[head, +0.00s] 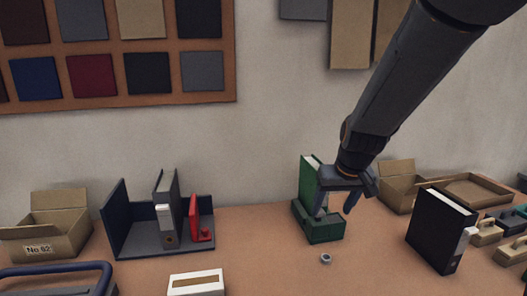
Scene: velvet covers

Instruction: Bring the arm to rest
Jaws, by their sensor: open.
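My gripper (336,206) is open and hangs from my arm, which comes down from the upper right. It is just above or in front of a green book (308,184) standing upright in a green holder (322,233). One finger overlaps the book and holder in the picture; the other is to their right over the table. I cannot tell whether the fingers touch the book. Nothing shows held between them.
A small grey ring (326,258) lies in front. A black binder (440,231) and open cardboard box (396,192) stand right. Bare table shows between.

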